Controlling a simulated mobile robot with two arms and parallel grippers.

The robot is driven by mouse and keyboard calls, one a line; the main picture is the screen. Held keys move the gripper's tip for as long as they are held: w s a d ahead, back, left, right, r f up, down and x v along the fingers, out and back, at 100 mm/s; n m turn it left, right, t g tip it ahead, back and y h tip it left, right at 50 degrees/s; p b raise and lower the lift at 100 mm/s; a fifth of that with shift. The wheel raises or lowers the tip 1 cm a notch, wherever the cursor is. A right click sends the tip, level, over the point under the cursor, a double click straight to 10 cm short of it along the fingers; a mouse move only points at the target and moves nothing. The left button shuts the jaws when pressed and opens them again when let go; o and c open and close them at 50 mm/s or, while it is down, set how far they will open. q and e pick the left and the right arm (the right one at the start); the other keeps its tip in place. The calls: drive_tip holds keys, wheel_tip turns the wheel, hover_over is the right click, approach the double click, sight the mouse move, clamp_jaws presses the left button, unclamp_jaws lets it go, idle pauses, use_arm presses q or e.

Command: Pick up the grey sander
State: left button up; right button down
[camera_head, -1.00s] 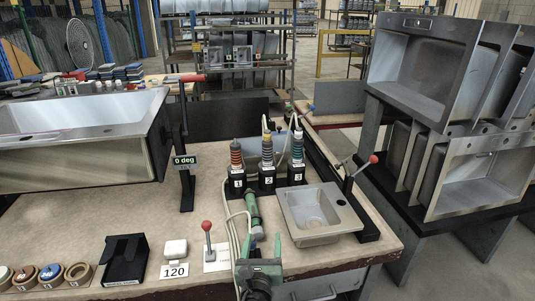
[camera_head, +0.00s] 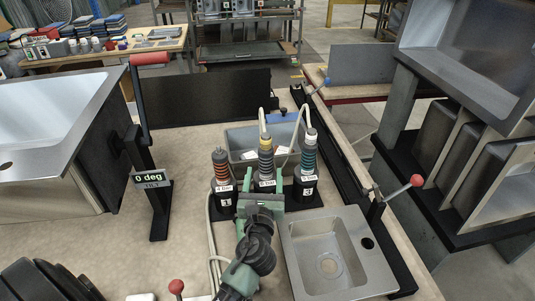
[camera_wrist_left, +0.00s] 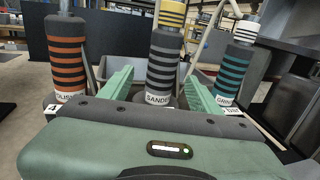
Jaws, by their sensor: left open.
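The sander (camera_head: 265,160) is the middle of three upright striped tools. My right gripper is not in view.
An orange-banded tool (camera_head: 221,170) stands close on the left and a teal-banded tool (camera_head: 308,155) close on the right. A grey bin (camera_head: 240,140) is behind them.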

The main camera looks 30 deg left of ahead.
sight(265, 168)
use_arm(q)
drive_tip(key=x, duration=0.2)
drive_tip(key=shift+w+a+r, duration=0.1)
drive_tip(key=shift+w, duration=0.25)
drive_tip(key=shift+w+a+r, duration=0.1)
drive_tip(key=shift+w+a, duration=0.05)
drive_tip(key=shift+w, duration=0.15)
drive_tip(key=p+x, duration=0.1)
drive_tip(key=x, duration=0.3)
drive_tip(key=shift+w, duration=0.3)
drive_tip(key=shift+w+a, duration=0.1)
drive_tip(key=shift+w, duration=0.1)
drive_tip(key=shift+s, duration=0.1)
drive_tip(key=c, duration=1.3)
drive_tip(key=shift+r, duration=0.1)
clamp_jaws()
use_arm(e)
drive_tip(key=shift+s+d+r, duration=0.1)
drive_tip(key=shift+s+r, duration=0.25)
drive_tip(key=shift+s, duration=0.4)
